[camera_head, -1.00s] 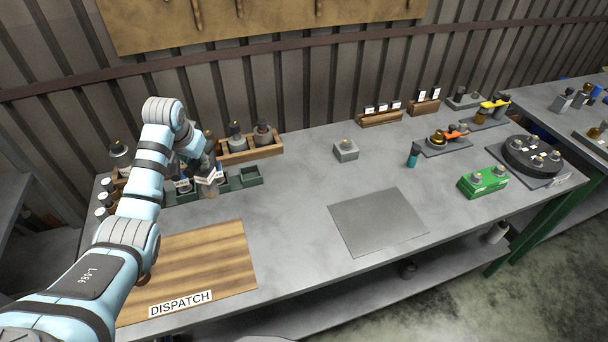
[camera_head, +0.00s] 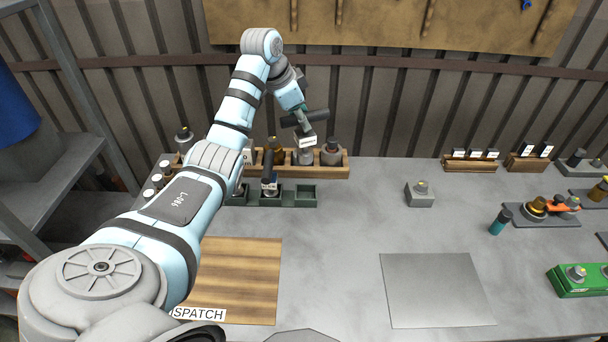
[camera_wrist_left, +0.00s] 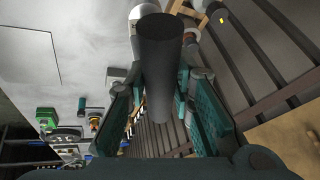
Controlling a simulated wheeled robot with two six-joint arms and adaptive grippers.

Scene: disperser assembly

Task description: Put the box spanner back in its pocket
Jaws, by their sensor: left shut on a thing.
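My left gripper (camera_head: 299,112) is raised above the wooden rack at the back left of the bench. It is shut on a dark cylindrical tool (camera_head: 312,118), probably the box spanner, held clear of the bench. In the left wrist view the dark cylinder (camera_wrist_left: 160,60) lies between the two finger pads of the gripper (camera_wrist_left: 162,112). A dark green tray (camera_head: 305,203) with pockets stands below, in front of the rack. Its right pocket looks empty. A dark-handled tool with a white label (camera_head: 268,172) stands in its middle pocket. The left pocket is partly hidden by my arm. My right gripper is out of view.
The wooden rack (camera_head: 335,173) holds several capped bottles close behind the green tray. A wooden dispatch board (camera_head: 240,275) lies in front. A grey block (camera_head: 420,195), a teal cylinder (camera_head: 500,222) and a grey plate (camera_head: 437,290) are further right. The bench between is clear.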

